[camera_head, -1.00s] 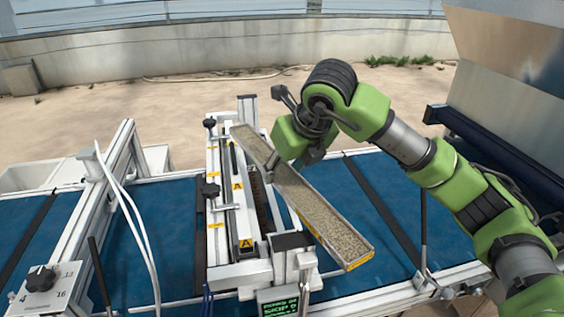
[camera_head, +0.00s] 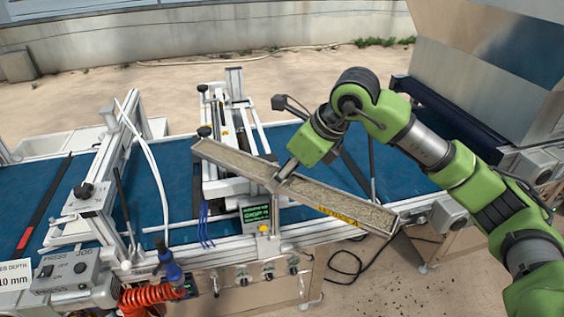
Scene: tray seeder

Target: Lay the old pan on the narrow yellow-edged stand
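The old pan (camera_head: 340,205) is a long, narrow metal trough filled with pale grain-like material, with a yellow label on its near side. My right gripper (camera_head: 285,172) comes in from the right and is shut on the pan near its middle. The pan hangs in the air, slanting from upper left to lower right, over the front of the seeder frame and the blue belt. The fingertips are small and partly hidden at the pan. I cannot make out a narrow yellow-edged stand. My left gripper is not in view.
The seeder frame (camera_head: 212,112) stands behind the pan's left part. A green-lit display (camera_head: 257,214) sits below the pan. A control box (camera_head: 70,268), red coiled hose (camera_head: 152,297) and blue nozzle (camera_head: 170,265) are at lower left. A metal hopper (camera_head: 480,70) stands at right.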

